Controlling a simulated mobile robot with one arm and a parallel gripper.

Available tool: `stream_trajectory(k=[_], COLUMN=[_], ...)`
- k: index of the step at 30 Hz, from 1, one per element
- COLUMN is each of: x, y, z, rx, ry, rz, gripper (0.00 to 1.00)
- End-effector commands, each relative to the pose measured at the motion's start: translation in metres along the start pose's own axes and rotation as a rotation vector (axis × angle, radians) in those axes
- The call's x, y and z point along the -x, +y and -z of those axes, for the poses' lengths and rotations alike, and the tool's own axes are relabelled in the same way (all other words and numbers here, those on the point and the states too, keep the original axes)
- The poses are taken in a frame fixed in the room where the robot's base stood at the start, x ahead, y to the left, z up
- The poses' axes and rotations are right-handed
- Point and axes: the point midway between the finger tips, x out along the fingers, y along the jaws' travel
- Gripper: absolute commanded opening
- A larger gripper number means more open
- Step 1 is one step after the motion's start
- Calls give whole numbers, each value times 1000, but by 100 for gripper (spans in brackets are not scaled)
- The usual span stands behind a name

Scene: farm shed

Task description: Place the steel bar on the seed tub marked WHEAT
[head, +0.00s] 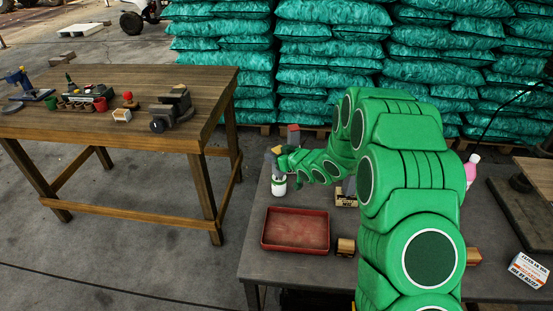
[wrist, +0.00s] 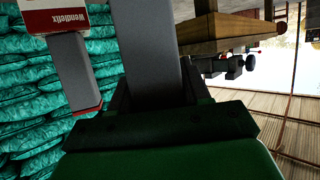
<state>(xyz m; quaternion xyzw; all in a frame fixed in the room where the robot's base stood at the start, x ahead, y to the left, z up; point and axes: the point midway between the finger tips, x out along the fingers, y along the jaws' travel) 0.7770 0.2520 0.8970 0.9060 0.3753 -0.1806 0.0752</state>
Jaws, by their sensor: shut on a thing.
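My gripper (wrist: 152,95) is shut on a flat grey steel bar (wrist: 147,45), which runs from the jaws to the top edge of the upside-down wrist view. In the head view my gripper (head: 281,158) is over the far left part of the grey table, small and partly unclear. Just below it stands a small white tub (head: 279,188) with a greenish mark. I cannot read a WHEAT label on it. Whether the bar touches anything is not clear. A small labelled block (head: 346,198) stands to the right, its writing too small to read.
A red tray (head: 295,231) and a small wooden block (head: 346,247) are on the grey table (head: 257,238). A grey object with a red end (head: 293,138) is behind my gripper. A wooden workbench (head: 60,125) stands left; stacked green sacks (head: 330,60) stand behind.

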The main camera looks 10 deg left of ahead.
Motion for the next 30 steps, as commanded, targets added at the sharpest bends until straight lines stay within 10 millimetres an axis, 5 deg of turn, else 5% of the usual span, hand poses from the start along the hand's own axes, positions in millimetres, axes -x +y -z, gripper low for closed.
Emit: stream_trajectory(k=[16, 17, 21, 30], x=[-7, -7, -7, -6], y=[0, 0, 0, 0], z=[-17, -17, -16, -16], rx=[0, 0, 0, 0], ry=[0, 0, 1, 1], rz=[-1, -1, -1, -1], gripper=[6, 50, 71, 72])
